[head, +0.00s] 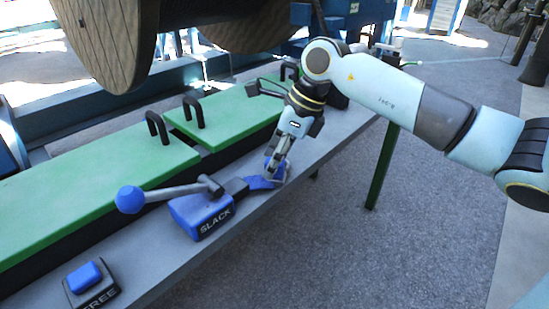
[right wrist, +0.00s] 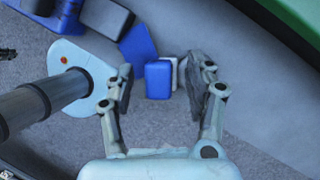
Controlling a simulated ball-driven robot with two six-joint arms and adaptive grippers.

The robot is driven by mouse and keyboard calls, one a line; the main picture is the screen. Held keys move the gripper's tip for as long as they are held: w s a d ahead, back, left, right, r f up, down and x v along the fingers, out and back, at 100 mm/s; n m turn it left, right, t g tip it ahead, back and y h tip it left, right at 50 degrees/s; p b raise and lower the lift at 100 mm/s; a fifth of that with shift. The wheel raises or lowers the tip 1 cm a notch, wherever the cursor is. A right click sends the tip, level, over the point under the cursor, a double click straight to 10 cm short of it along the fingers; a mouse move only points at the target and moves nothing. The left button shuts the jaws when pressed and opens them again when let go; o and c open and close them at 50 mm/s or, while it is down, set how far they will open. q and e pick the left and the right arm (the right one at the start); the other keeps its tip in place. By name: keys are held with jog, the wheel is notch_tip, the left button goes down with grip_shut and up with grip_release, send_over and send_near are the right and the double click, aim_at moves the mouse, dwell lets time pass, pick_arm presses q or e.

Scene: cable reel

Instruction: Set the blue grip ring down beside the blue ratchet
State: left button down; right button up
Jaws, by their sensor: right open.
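My right gripper (head: 275,173) is low over the grey ledge, with its fingers apart around a small blue block-like piece. In the right wrist view the blue piece (right wrist: 158,80) lies between the open fingers (right wrist: 160,85), with a gap on each side. It may be the grip ring, but no ring opening shows. A flat blue strip (right wrist: 138,45) runs from it towards a dark block (right wrist: 105,18). A blue lever unit marked SLACK (head: 200,212), likely the ratchet, stands to the left on the ledge, with a ball-ended handle (head: 130,199). My left gripper is not in view.
A blue button on a dark box marked FREE (head: 90,286) sits at the ledge's near left. Green covers with black handles (head: 155,127) lie behind the ledge (head: 165,262). A large wooden reel (head: 110,40) stands above them. Open paving (head: 370,240) lies to the right.

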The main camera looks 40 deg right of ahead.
jog(key=shift+d+r, duration=0.1)
jog(key=v, duration=1.1)
jog(key=shift+s+r, duration=0.15)
jog(key=shift+r, duration=0.2)
